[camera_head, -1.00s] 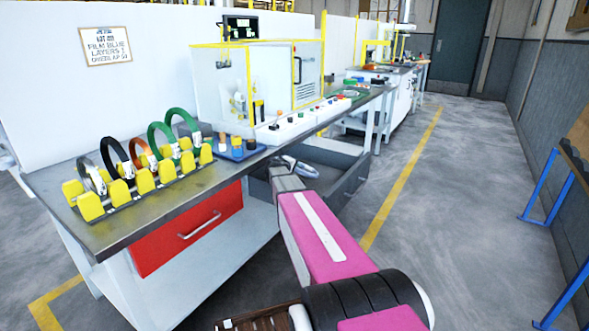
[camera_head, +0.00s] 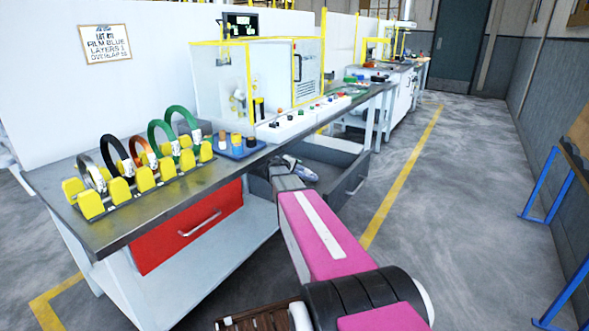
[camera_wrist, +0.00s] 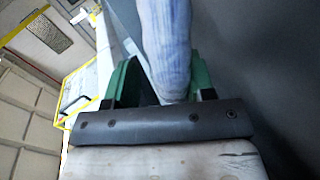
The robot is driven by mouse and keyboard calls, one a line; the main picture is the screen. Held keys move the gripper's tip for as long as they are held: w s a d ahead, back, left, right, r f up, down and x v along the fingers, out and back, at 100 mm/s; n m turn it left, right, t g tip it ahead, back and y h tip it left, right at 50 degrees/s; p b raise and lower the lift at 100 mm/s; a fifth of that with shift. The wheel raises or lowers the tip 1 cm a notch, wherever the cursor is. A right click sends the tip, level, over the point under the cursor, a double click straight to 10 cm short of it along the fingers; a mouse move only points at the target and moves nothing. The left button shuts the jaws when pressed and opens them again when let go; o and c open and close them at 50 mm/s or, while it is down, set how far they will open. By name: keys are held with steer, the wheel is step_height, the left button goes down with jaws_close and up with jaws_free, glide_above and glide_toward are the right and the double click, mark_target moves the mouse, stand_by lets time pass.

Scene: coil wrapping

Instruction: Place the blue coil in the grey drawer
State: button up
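The blue coil (camera_head: 304,173), whitish with blue streaks, shows just beyond the end of my arm, at the grey drawer (camera_head: 345,180). The drawer is pulled out under the far part of the workbench. In the wrist view a stretch of the coil (camera_wrist: 167,45) stands between the two green fingers of my gripper (camera_wrist: 165,75), which look closed against its sides. My gripper in the head view is mostly hidden behind my own arm. The coil's lower part and its contact with the drawer floor are hard to make out.
The workbench (camera_head: 130,222) holds a yellow rack (camera_head: 146,178) with several coils, and a blue tray (camera_head: 240,150) with small cylinders. A shut red drawer (camera_head: 190,228) is at the front left. Free floor lies right of the grey drawer.

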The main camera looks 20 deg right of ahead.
steer(key=shift+r, duration=0.5)
steer(key=v, duration=1.2)
